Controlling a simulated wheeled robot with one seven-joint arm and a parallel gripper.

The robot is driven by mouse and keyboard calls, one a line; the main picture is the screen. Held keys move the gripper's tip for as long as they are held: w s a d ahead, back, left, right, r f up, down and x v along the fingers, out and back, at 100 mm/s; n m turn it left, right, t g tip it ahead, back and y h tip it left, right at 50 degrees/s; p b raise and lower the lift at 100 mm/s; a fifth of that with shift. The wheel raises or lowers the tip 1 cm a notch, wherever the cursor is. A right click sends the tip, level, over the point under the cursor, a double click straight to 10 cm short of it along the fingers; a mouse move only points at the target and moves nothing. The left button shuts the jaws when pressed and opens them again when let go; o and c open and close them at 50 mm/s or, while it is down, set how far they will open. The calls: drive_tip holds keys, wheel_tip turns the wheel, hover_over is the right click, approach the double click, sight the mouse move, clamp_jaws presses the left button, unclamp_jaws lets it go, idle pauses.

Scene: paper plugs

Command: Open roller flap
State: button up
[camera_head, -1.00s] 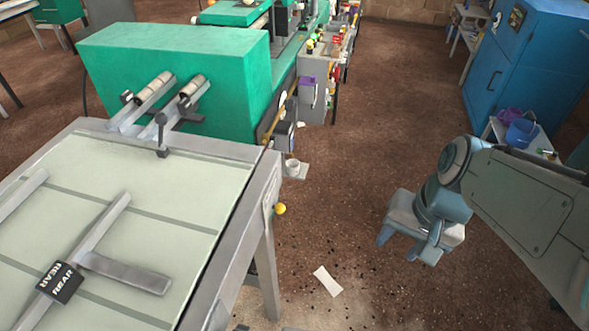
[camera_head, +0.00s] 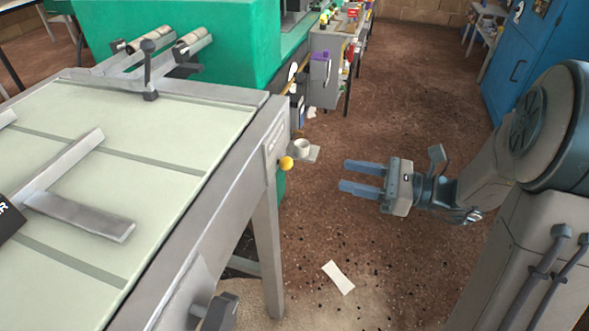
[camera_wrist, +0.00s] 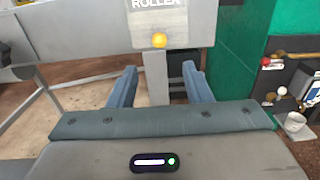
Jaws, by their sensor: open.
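The roller flap is a grey metal panel (camera_wrist: 172,22) on the side of the table, with "ROLLER" lettering in the wrist view. A yellow ball knob (camera_head: 286,163) sticks out near its lower edge, and it also shows in the wrist view (camera_wrist: 159,40). The panel shows at the table's right side in the head view (camera_head: 275,140). My gripper (camera_head: 352,177) is open and empty, to the right of the knob and apart from it. In the wrist view its two fingers (camera_wrist: 160,80) point toward the panel, with the knob above and between the fingertips.
The grey-framed table (camera_head: 190,262) fills the left, with a leg below the panel. A small ledge with a white cup (camera_head: 302,147) is just behind the knob. The green machine (camera_head: 200,45) stands at the back. A white paper (camera_head: 338,277) lies on the floor.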

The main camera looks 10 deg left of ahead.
sight(292, 164)
drive_tip(key=a, duration=0.4)
drive_tip(key=a+b, duration=0.1)
drive_tip(key=a, duration=0.3)
drive_tip(key=w+a, duration=0.1)
drive_tip(key=a, duration=0.3)
drive_tip(key=shift+a+b, duration=0.35)
drive_tip(key=shift+a, duration=0.05)
clamp_jaws()
